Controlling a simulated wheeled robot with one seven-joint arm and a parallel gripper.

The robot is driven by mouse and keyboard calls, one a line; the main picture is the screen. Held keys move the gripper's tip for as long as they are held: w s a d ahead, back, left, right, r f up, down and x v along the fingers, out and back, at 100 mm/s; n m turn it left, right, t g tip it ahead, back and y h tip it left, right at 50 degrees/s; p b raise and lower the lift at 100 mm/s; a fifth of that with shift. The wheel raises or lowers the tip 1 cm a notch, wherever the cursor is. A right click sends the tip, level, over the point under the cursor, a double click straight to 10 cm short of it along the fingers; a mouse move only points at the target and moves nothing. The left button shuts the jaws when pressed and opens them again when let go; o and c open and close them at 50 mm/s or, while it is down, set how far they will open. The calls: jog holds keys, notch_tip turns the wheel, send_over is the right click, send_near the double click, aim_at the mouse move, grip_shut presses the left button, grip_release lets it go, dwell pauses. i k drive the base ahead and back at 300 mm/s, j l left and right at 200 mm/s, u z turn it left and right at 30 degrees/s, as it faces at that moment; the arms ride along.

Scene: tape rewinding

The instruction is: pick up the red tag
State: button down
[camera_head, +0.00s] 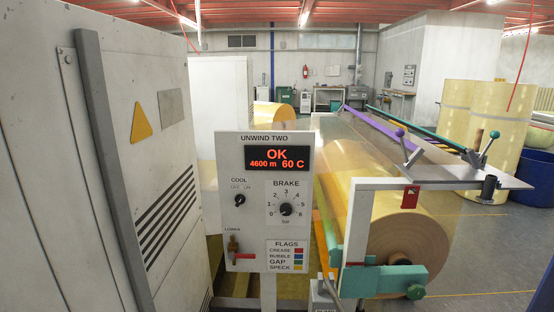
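A small red tag (410,197) with a pale mark shows right of centre. It appears against the upper part of the large yellow film roll (410,235), just below the grey metal plate (450,172). I cannot tell what holds it there. A white upright post (357,225) stands to its left. My gripper is not in view.
The control panel (265,180) reads "OK" and has a brake dial and a flags legend. A grey cabinet (130,130) fills the left. Levers with purple (399,132) and green (494,134) knobs rise above the plate. Floor shows right of the roll.

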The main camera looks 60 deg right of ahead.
aim_at(410, 200)
jog(key=z, duration=2.15)
jog(key=l+u, duration=0.7)
jog(key=k+l+u, duration=0.1)
jog(key=l+u, duration=0.25)
jog(key=l, duration=0.05)
